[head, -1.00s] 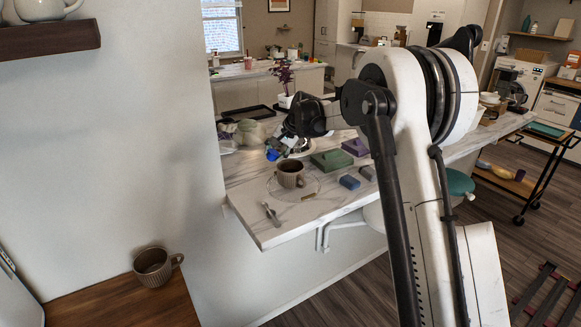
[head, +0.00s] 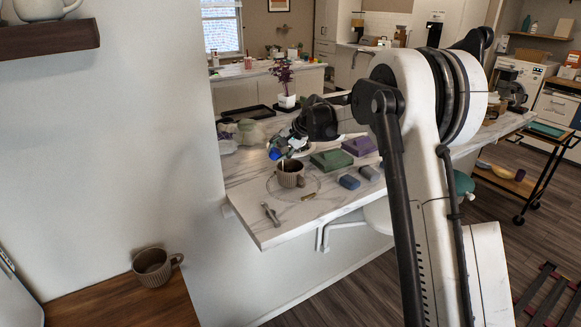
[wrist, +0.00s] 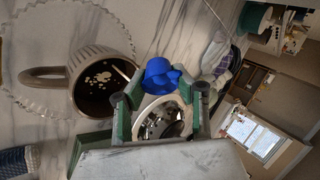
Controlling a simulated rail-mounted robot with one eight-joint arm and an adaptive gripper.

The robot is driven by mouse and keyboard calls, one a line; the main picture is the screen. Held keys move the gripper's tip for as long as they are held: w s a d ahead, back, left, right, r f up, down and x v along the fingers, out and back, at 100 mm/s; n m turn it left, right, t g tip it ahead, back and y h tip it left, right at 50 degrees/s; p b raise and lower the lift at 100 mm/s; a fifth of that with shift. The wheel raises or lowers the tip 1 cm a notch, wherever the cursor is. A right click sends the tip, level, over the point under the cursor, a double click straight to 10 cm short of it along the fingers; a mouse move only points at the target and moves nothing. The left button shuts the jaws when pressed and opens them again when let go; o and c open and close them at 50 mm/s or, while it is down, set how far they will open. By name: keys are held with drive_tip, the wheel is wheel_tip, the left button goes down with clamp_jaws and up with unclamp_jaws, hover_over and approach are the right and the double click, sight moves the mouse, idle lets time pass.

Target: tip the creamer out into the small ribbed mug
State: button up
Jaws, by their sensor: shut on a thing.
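The small ribbed mug (head: 290,180) stands upright on the marble counter, on a clear scalloped mat. In the wrist view the mug (wrist: 88,58) holds dark liquid with pale blotches on top. My gripper (head: 281,150) is shut on the small blue creamer (head: 275,154), held above the mug's rim. The wrist view shows the creamer (wrist: 160,76) between the fingertips of my gripper (wrist: 160,99), beside the mug's opening. The creamer looks tilted. A thin pale streak runs down from it toward the mug. The creamer's inside is hidden.
A similar ribbed mug (head: 154,267) stands on the wooden surface at lower left. A spoon-like utensil (head: 270,213) lies near the counter's front edge.

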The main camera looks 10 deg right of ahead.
drive_tip(key=shift+d+y, duration=0.2)
drive_tip(key=shift+y, duration=0.3)
drive_tip(key=shift+c, duration=0.2)
drive_tip(key=shift+s+d+r+m+t+y+b, duration=0.15)
drive_tip(key=shift+m+t+y+b, duration=0.15)
drive_tip(key=shift+y, duration=0.5)
drive_tip(key=shift+w+d+r+m+t+y+b, duration=0.1)
drive_tip(key=shift+m+t+y+b, duration=0.15)
drive_tip(key=shift+y, duration=0.55)
idle(1.3)
drive_tip(key=shift+d+f+t+y+b, duration=0.1)
drive_tip(key=shift+f+t+y+b, duration=0.15)
drive_tip(key=shift+f+y+b, duration=0.35)
idle(0.7)
drive_tip(key=shift+s+d+m+t+y, duration=0.2)
drive_tip(key=shift+d+m+t+y, duration=0.25)
drive_tip(key=shift+d+y, duration=0.3)
idle(0.5)
drive_tip(key=shift+w+a+r+g+h, duration=0.1)
drive_tip(key=shift+a+g+h, duration=0.15)
drive_tip(key=shift+a+h, duration=0.4)
drive_tip(key=shift+a+r+n+g+p, duration=0.3)
drive_tip(key=shift+p, duration=0.15)
drive_tip(key=shift+r+h+p, duration=0.4)
drive_tip(key=shift+h, duration=0.5)
drive_tip(key=shift+w+f+n, duration=0.1)
drive_tip(key=shift+f+n, duration=0.1)
drive_tip(key=shift+n, duration=0.1)
